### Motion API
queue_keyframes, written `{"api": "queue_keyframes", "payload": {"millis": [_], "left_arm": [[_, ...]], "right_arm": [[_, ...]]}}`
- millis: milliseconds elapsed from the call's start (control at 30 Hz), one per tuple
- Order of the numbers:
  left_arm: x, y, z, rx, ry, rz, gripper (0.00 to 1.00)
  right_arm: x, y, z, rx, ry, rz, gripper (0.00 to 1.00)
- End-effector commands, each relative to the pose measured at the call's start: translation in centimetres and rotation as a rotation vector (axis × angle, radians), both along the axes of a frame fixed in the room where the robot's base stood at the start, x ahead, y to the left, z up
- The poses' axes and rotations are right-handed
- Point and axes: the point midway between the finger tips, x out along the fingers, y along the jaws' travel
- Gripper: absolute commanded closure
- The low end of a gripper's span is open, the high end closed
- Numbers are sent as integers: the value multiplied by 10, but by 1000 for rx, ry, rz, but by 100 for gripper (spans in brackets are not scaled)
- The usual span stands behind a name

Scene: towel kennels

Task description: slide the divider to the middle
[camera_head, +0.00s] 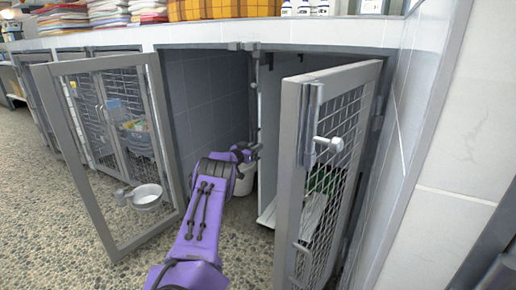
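A pale upright panel (268,120), which looks like the divider, stands inside the open kennel, right of its centre. The open right door covers much of its right side. My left arm reaches in from the bottom. My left gripper (250,152) is inside the opening, at the left side of the panel's front edge. It is small and dark there, so I cannot tell whether its fingers are open, shut or touching the panel. My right gripper is not in view.
A mesh door (105,150) with a metal bowl (146,196) stands open on the left. Another mesh door (330,170) stands open on the right. A whitish container (245,182) is behind my gripper. The pebbled floor (45,210) is clear.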

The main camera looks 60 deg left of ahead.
Motion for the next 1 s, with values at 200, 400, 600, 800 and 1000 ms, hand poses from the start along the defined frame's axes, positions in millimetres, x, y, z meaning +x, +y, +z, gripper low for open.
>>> {"api": "queue_keyframes", "payload": {"millis": [200,400,600,800,1000], "left_arm": [[1,1,2,3,-3,3,67],[4,-1,2,2,-2,-2,67],[-8,-6,7,-2,-2,-2,67],[-53,-23,10,-4,-3,3,67],[-88,-36,4,-1,-3,3,67]], "right_arm": [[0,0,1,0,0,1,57],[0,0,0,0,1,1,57],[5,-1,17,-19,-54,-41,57],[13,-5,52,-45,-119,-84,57],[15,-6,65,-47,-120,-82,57]]}}
